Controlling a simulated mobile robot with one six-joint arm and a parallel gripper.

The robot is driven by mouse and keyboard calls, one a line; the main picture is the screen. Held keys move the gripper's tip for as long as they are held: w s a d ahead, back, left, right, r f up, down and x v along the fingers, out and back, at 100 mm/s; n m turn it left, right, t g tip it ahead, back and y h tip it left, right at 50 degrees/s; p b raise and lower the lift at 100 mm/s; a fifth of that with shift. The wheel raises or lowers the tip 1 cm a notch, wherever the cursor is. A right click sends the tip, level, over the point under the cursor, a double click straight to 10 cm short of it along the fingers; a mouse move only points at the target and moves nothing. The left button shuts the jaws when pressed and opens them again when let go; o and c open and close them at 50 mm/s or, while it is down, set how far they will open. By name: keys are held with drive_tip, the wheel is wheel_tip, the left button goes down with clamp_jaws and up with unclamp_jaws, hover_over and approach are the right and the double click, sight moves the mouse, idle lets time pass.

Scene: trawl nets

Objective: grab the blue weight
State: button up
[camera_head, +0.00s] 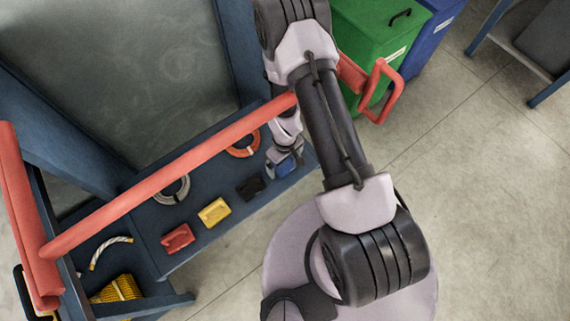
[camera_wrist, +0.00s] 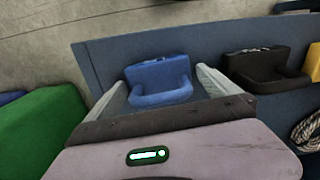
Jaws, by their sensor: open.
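The blue weight (camera_wrist: 158,82) lies on the dark blue shelf (camera_wrist: 105,55), near the shelf's end. In the wrist view it sits between the two fingers of my gripper (camera_wrist: 158,88), which is open, with a finger on each side. I cannot tell whether either finger touches it. In the head view my gripper (camera_head: 284,158) is at the right end of the shelf, over the blue weight (camera_head: 287,167), which is partly hidden by it.
A black weight (camera_head: 250,187), a yellow weight (camera_head: 215,212) and a red weight (camera_head: 178,238) line the shelf. An orange ring (camera_head: 243,150) and a grey coil (camera_head: 172,190) lie behind. A red rail (camera_head: 170,177) crosses above. A green bin (camera_head: 372,40) stands right.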

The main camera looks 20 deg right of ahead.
drive_tip(key=shift+r, duration=0.1)
drive_tip(key=c, duration=2)
